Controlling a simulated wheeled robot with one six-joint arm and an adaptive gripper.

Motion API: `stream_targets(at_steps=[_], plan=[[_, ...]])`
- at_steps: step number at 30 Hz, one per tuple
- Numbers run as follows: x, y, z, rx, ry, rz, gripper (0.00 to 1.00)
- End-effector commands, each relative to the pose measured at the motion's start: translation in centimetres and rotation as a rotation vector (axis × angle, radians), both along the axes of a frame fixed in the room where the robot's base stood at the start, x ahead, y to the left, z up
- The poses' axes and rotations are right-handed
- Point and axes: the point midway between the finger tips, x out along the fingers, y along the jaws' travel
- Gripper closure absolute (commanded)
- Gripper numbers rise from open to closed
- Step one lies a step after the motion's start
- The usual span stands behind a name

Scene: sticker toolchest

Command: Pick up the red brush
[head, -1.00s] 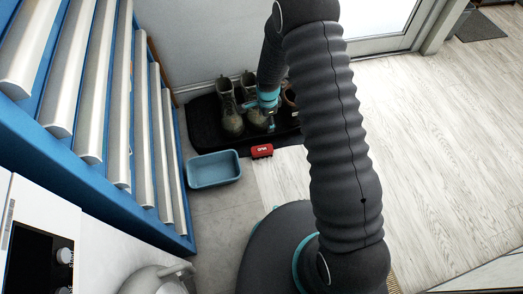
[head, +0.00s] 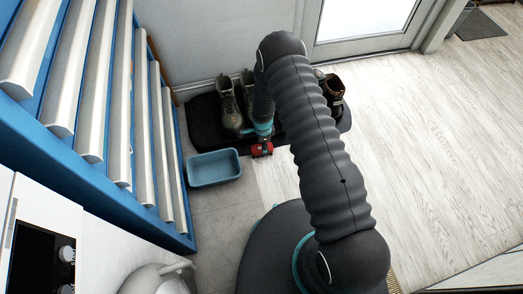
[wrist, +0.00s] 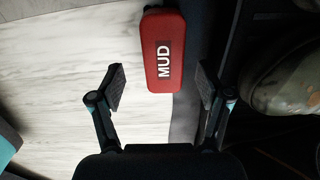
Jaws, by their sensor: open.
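The red brush (wrist: 164,50) lies on the floor with white "MUD" lettering on its top. In the head view it shows as a small red shape (head: 268,149) at the front edge of the black shoe tray, partly hidden by my gripper. My gripper (wrist: 161,88) is open and empty. In the wrist view its fingertips lie left and right of the brush's lower end, with a gap on each side. In the head view my gripper (head: 262,141) is over the brush. Its exact height above the brush cannot be told.
A black shoe tray (head: 206,122) with boots (head: 228,103) stands against the wall just behind the brush; a boot (wrist: 285,82) shows at right in the wrist view. A blue bin (head: 214,169) sits to the left. Pale wood floor (head: 430,150) is clear to the right.

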Motion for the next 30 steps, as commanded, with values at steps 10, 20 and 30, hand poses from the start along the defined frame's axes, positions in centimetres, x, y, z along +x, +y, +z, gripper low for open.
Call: stream_targets(at_steps=[10, 20, 30], plan=[[0.3, 0.3, -3.6, 0.0, 0.002, 0.0, 0.23], [0.3, 0.3, -5.3, 0.0, 0.0, 0.0, 0.23], [0.3, 0.3, -5.3, 0.0, 0.0, 0.0, 0.78]])
